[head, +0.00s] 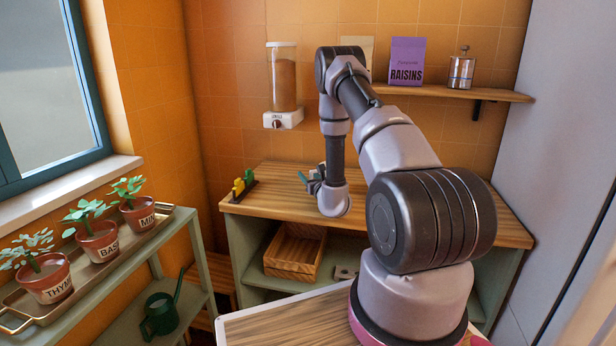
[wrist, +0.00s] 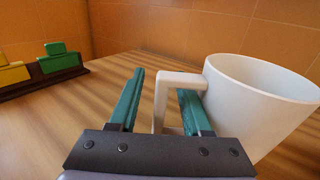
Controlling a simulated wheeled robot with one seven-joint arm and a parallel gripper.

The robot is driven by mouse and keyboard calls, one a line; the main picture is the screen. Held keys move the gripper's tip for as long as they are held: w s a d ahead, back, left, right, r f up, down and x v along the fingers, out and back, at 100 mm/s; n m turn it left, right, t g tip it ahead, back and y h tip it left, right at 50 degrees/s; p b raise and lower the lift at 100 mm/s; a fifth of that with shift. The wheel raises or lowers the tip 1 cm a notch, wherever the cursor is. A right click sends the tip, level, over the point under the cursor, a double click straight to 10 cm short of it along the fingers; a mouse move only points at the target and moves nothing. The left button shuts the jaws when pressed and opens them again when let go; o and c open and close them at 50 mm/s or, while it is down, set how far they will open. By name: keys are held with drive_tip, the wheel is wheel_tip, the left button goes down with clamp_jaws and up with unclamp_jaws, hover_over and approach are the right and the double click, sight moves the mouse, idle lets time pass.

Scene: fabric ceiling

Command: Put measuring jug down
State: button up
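A white measuring jug (wrist: 262,98) is at the right of the wrist view, with its handle towards my gripper (wrist: 161,80). The gripper's two teal fingers are apart, on either side of the handle's upright bar. The left finger is clear of the bar, and the right finger is in the gap between bar and jug body. The jug looks upright at the wooden counter top (wrist: 70,125); its base is hidden by the gripper. In the head view my gripper (head: 313,182) is low over the counter, and the jug is hidden behind my arm.
A dark rack with yellow and green pieces (head: 243,186) stands at the counter's left end. A cereal dispenser (head: 284,85) hangs on the wall behind. A shelf (head: 450,92) holds a raisins packet (head: 406,62) and a metal canister (head: 461,70).

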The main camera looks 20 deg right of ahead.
drive_tip(key=shift+s, duration=0.15)
drive_tip(key=s, duration=1)
drive_tip(key=shift+s, duration=0.3)
